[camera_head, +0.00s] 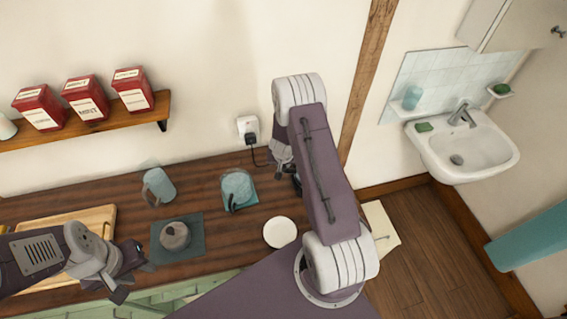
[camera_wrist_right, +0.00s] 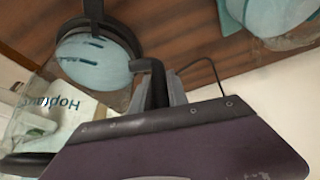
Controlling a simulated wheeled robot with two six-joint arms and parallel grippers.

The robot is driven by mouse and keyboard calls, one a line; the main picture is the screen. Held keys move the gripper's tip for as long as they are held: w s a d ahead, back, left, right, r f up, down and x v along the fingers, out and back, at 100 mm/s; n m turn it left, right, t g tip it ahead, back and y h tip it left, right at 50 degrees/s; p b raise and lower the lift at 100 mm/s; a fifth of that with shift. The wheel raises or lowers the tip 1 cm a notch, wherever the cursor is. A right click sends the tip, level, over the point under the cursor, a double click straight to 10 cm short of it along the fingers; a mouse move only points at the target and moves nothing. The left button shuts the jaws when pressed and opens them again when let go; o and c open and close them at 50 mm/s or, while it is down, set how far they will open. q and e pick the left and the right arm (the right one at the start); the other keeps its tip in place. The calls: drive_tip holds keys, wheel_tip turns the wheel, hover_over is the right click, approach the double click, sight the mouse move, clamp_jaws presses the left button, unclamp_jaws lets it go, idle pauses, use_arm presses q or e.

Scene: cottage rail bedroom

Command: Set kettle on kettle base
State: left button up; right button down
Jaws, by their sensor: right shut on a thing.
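My right gripper (camera_wrist_right: 160,95) is shut on the black handle of the kettle (camera_wrist_right: 95,62) in the right wrist view. The kettle looks clear-bodied, with a light-blue disc inside a black ring. In the head view my right arm hides most of the kettle, and my right gripper (camera_head: 287,168) is over the counter's right end. I cannot make out the kettle base with certainty. A black cord (camera_head: 258,158) runs from the wall plug behind my right gripper. My left gripper (camera_head: 130,275) is open and empty near the counter's front left.
A wooden board (camera_head: 95,217) lies at left. A sink (camera_head: 465,155) is at right.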

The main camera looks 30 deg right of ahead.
drive_tip(key=shift+f+b, duration=0.5)
drive_tip(key=shift+b, duration=0.05)
drive_tip(key=c, duration=1.6)
unclamp_jaws()
drive_tip(key=shift+o, duration=0.2)
drive_tip(key=shift+p+v, duration=0.6)
drive_tip(key=shift+v, duration=0.4)
drive_tip(key=p+v, duration=0.5)
drive_tip(key=v, duration=0.4)
